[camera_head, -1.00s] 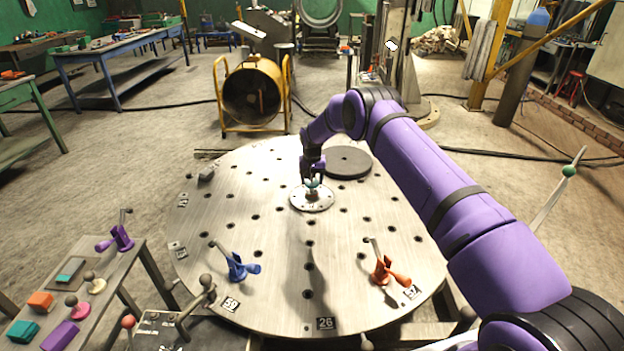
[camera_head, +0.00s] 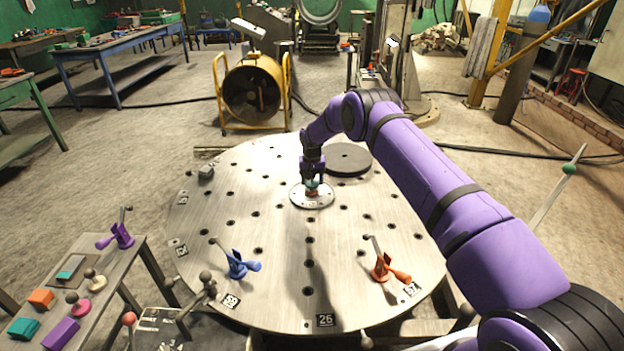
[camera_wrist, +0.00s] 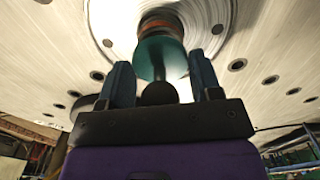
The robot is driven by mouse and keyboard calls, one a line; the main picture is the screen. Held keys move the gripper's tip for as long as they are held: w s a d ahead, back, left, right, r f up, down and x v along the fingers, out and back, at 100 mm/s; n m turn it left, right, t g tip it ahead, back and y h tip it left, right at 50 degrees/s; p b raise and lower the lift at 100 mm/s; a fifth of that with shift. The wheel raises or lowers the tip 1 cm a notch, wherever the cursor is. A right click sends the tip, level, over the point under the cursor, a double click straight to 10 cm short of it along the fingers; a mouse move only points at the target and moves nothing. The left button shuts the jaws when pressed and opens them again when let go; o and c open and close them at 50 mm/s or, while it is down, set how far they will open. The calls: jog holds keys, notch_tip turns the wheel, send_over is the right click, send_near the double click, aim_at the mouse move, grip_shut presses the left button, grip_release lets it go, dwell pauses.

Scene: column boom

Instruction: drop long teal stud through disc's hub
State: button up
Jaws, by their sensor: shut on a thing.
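My gripper (camera_head: 313,178) is over the middle of the pale metal disc (camera_head: 299,200) on the round table. In the wrist view its two blue-grey fingers (camera_wrist: 161,82) are shut on the teal stud (camera_wrist: 161,58). A thin stem and a dark ball (camera_wrist: 158,94) show at the near end of the stud. An orange-brown band (camera_wrist: 161,27) shows between the teal part and the disc; I cannot tell whether it belongs to stud or hub. The stud looks lined up with the disc's centre. Its far end and the hub's opening are hidden.
A dark round plate (camera_head: 349,158) lies behind the disc. A blue clamp (camera_head: 238,266) and an orange clamp (camera_head: 386,268) stand at the table's front. The round table (camera_head: 280,250) is otherwise mostly bare, with holes. A side bench (camera_head: 100,285) at left holds several small coloured parts.

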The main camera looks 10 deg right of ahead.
jog(key=shift+f, duration=0.7)
dwell(1.7)
jog(key=o, duration=0.7)
jog(key=shift+c, duration=0.2)
jog(key=shift+r, duration=0.1)
jog(key=shift+r, duration=3.65)
jog(key=o, duration=0.6)
jog(key=shift+c, duration=0.2)
